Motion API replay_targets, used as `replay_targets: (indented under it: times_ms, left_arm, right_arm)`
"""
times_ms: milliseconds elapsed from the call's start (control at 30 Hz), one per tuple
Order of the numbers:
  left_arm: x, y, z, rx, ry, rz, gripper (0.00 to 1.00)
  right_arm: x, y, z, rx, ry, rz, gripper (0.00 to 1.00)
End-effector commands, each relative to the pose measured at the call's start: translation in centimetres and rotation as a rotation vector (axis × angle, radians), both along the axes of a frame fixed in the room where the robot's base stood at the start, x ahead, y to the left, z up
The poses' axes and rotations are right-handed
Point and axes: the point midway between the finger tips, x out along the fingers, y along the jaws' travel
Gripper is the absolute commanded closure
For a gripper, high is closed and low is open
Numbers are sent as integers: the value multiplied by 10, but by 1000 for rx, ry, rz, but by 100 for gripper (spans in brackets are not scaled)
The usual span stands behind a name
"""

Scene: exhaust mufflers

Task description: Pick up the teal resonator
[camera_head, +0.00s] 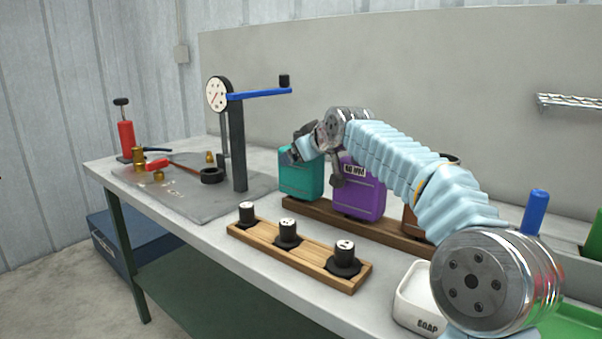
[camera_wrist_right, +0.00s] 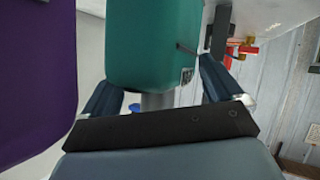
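The teal resonator (camera_head: 301,178) stands upright at the left end of a dark wooden rack (camera_head: 395,238). My right arm reaches in from the right, over the other resonators, and its gripper (camera_head: 297,152) is at the top of the teal one. In the right wrist view the teal body (camera_wrist_right: 155,45) lies just beyond the two fingers (camera_wrist_right: 160,90). The fingers are apart, with a grey pipe stub (camera_wrist_right: 157,101) between them and gaps on both sides. My left gripper is not in view.
A purple resonator (camera_head: 359,198) stands close beside the teal one; it also shows in the right wrist view (camera_wrist_right: 38,80). A brown one (camera_head: 410,222) is partly hidden by my arm. A wooden strip (camera_head: 265,243) with three black-based cylinders lies in front. A gauge stand (camera_head: 237,140) is left.

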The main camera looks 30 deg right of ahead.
Motion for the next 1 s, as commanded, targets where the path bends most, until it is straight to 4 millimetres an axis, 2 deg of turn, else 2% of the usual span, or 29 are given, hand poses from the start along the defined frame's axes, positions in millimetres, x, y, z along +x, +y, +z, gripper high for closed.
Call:
replay_targets:
  times_ms: [33,67,500,600,1000]
  left_arm:
    - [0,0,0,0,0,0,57]
    - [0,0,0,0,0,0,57]
    - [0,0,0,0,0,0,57]
    - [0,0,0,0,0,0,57]
    - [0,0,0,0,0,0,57]
  right_arm:
    - [0,0,0,0,0,0,15]
    - [0,0,0,0,0,0,20]
    - [0,0,-2,0,5,1,87]
    - [0,0,-3,0,7,0,100]
    - [0,-1,-3,-3,7,0,100]
